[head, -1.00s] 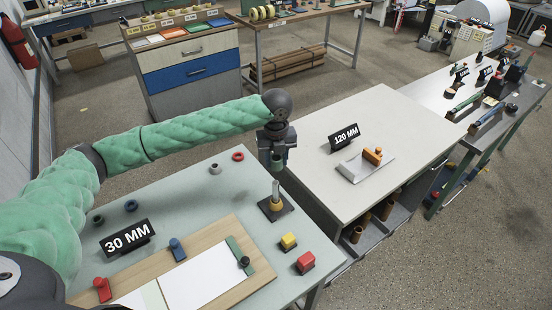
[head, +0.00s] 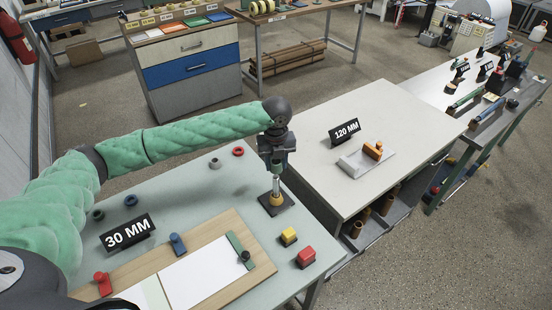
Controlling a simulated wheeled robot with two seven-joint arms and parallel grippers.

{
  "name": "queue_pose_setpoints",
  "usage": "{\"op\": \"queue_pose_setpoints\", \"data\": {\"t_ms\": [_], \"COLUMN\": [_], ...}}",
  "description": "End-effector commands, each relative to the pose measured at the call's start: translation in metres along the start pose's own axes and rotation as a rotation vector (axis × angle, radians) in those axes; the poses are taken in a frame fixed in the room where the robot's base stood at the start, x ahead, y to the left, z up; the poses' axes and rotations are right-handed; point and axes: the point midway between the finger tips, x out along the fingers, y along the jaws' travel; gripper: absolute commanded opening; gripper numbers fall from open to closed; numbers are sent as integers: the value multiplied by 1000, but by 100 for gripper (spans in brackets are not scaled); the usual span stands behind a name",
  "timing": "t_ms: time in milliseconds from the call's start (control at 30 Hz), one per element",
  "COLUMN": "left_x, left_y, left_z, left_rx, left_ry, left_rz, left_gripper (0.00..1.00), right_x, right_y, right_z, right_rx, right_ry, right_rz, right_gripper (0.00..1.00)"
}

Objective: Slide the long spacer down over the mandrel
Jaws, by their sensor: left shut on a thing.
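The mandrel (head: 276,184) is a thin silver rod standing upright on a dark square base (head: 266,207) near the table's right side. An orange-tan collar (head: 276,198) sits around its foot. My left gripper (head: 277,166) is directly above the mandrel, pointing down, with its fingertips around the height of the rod's top. It is shut on the long spacer, which is mostly hidden between the fingers. I cannot tell whether the rod's tip is inside the spacer. My right gripper is not in view.
A grey ring (head: 215,163), a red ring (head: 238,152) and two dark rings lie on the table. A yellow block (head: 289,236) and a red block (head: 306,257) stand in front of the mandrel. A wooden board (head: 253,262) with white paper and a 30 MM sign (head: 127,232) are at left.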

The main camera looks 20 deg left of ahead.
Motion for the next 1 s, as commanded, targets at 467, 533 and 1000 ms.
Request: {"op": "queue_pose_setpoints", "data": {"t_ms": [467, 533, 1000], "left_x": [18, 18, 17], "left_y": [0, 0, 0], "left_z": [0, 0, 0], "left_rx": [0, 0, 0], "left_ry": [0, 0, 0], "left_rz": [0, 0, 0], "left_gripper": [13, 13, 13], "right_x": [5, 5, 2], "right_y": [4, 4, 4], "right_z": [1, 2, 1], "right_rx": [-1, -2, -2], "right_ry": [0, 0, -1], "right_rz": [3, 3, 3], "right_gripper": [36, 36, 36]}}
